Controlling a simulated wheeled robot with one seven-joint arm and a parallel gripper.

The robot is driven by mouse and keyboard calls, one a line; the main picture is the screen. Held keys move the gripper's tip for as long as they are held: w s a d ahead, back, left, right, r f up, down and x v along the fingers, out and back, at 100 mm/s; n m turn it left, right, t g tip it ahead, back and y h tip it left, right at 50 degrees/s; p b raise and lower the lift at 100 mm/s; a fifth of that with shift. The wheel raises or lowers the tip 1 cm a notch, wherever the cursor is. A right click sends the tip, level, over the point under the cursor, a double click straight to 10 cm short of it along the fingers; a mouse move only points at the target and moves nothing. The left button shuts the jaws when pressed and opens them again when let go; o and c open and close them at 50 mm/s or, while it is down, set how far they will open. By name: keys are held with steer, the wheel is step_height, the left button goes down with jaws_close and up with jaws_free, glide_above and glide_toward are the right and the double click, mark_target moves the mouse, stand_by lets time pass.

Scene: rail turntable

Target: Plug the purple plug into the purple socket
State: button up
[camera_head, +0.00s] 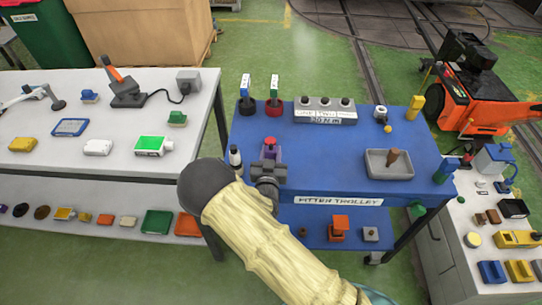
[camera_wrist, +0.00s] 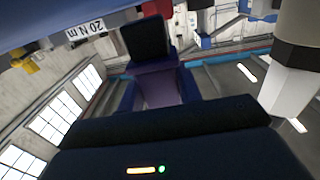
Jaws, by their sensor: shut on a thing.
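My gripper (camera_head: 268,168) is at the front left of the blue trolley top. It is shut on a purple piece (camera_head: 269,152), which I take to be the purple plug. In the wrist view the purple piece (camera_wrist: 158,90) shows just beyond the dark gripper body, with a black block (camera_wrist: 147,40) at its far end. A small red top (camera_head: 270,140) shows just behind the purple piece in the head view. I cannot make out a separate purple socket. The gripper and arm hide part of the trolley top, and contact with the surface cannot be told.
The blue trolley (camera_head: 340,140) carries a three-knob box (camera_head: 325,110), black-based (camera_head: 246,106) and red-based (camera_head: 274,106) items, a dark-and-white bottle (camera_head: 235,158), and a grey tray (camera_head: 389,171). A white bench (camera_head: 60,110) stands left. An orange machine (camera_head: 475,95) stands right. The trolley's middle is clear.

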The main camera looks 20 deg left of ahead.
step_height(320, 180, up, 9)
steer(key=shift+b, duration=0.55)
steer(key=shift+f, duration=0.1)
stand_by(0.4)
